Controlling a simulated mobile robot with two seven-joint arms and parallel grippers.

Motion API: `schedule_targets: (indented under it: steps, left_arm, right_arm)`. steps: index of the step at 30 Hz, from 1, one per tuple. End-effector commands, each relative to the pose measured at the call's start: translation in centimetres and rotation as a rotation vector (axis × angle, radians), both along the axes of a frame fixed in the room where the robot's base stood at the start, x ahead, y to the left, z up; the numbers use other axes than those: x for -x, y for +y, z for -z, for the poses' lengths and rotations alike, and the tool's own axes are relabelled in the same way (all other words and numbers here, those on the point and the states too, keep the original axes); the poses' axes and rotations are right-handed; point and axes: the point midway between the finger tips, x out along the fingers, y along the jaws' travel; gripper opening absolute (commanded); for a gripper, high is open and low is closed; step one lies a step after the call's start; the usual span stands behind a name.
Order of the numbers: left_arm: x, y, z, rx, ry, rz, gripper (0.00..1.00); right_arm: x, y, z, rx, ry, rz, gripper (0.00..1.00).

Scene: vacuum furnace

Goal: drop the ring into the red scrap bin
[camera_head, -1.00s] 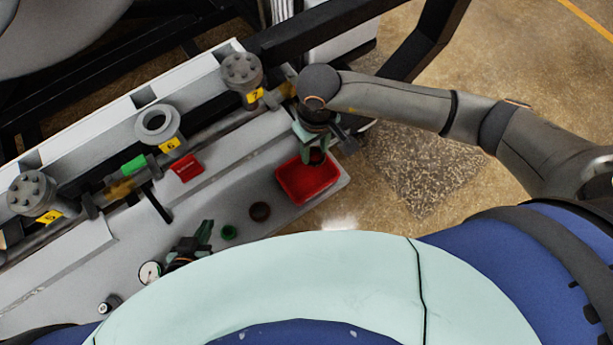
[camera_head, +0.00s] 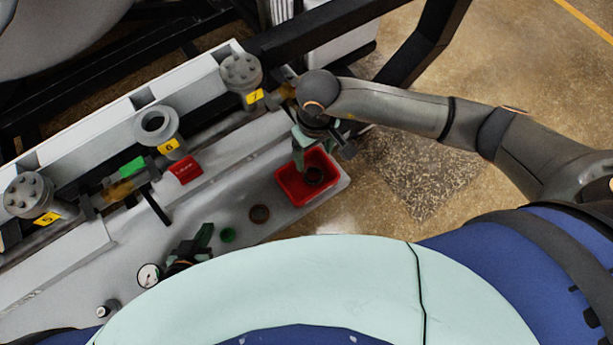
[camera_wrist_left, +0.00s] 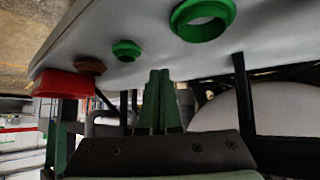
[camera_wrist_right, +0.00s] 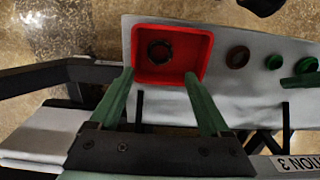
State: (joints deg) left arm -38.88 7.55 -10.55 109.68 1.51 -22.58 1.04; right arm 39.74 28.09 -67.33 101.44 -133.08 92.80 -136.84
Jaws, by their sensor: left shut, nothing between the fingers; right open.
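The red scrap bin (camera_head: 286,190) stands at the right end of the grey bench, and it also shows in the right wrist view (camera_wrist_right: 205,58). A dark ring (camera_wrist_right: 160,51) is inside the bin's walls, apart from my fingers; it also shows in the head view (camera_head: 314,176). My right gripper (camera_wrist_right: 158,77) is open and empty, its fingers spread at the near edge of the bin; in the head view it hangs over the bin's far left side (camera_head: 301,155). My left gripper (camera_head: 207,236) is shut and empty, low over the bench's front part.
A brown ring (camera_head: 259,213) and a green ring (camera_head: 228,235) lie on the bench left of the bin. A dial gauge (camera_head: 149,275) is near my left gripper. Numbered flanges, including flange 6 (camera_head: 155,124), line the pipe behind.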

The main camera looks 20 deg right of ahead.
Motion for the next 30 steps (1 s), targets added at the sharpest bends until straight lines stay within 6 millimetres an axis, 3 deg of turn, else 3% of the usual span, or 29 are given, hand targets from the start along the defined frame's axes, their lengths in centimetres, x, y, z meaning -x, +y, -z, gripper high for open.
schedule_targets:
  steps: [5,21,30]
  left_arm:
    - [0.0,0.0,0.1,0.001,0.000,-0.001,0.00]
    - [0.0,0.0,0.9,0.001,0.000,-0.001,0.00]
    - [0.0,0.0,0.9,0.001,0.000,-0.001,0.00]
  right_arm:
    - [-0.1,0.0,-1.0,-0.001,-0.003,0.000,0.81]
    - [-0.1,0.0,-11.2,0.000,-0.004,0.000,0.81]
    - [0.0,0.0,-12.6,0.000,0.001,0.000,0.81]
